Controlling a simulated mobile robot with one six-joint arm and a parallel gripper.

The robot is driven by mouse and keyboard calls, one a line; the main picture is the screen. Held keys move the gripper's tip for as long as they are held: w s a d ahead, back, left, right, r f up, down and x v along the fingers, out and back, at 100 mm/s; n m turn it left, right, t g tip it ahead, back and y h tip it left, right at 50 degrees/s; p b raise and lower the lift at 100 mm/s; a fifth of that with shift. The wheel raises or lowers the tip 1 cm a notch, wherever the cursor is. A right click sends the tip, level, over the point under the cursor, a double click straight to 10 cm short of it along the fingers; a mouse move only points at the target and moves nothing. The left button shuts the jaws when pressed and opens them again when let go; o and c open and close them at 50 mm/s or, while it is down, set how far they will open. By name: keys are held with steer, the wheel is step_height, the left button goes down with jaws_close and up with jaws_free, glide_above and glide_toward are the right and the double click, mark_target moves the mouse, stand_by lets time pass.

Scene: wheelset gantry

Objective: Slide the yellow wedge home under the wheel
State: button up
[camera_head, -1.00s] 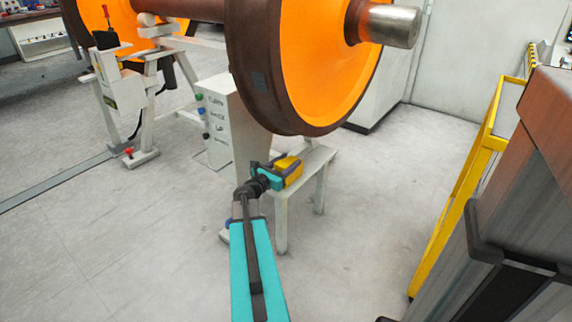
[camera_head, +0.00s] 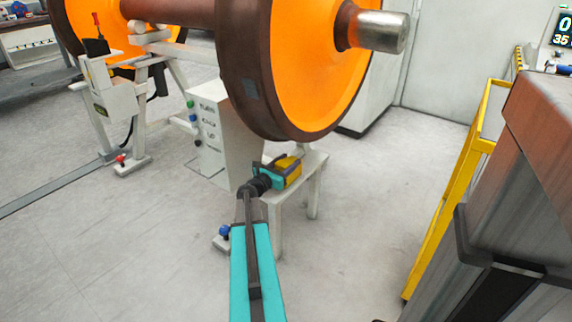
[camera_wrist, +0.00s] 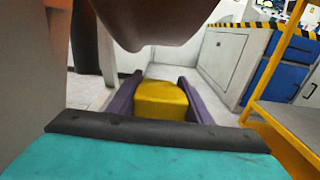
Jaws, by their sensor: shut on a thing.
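The yellow wedge (camera_head: 287,164) is at my gripper (camera_head: 280,171), above or on a small white stand (camera_head: 296,187) under the wheel rim. My gripper is shut on the wedge; in the wrist view its purple fingers (camera_wrist: 158,98) stand either side of the yellow block (camera_wrist: 161,100). The wheel (camera_head: 312,70), orange with a dark brown rim, hangs over the stand. In the wrist view the rim (camera_wrist: 150,22) is above and beyond the wedge, with a visible gap. Whether the wedge touches the stand is hidden.
A white control box (camera_head: 217,135) with lettering stands left of the stand. A yellow frame (camera_head: 447,195) and a brown-topped grey cabinet (camera_head: 545,130) are at the right. Open floor (camera_head: 372,200) lies between the stand and the yellow frame.

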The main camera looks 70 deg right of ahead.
mark_target(295, 158)
steer(key=shift+x, duration=2.3)
steer(key=o, duration=1.5)
steer(key=shift+f, duration=0.1)
steer(key=p+v, duration=0.3)
steer(key=v, duration=1)
steer(key=shift+w+a, duration=0.1)
steer(key=shift+a, duration=0.35)
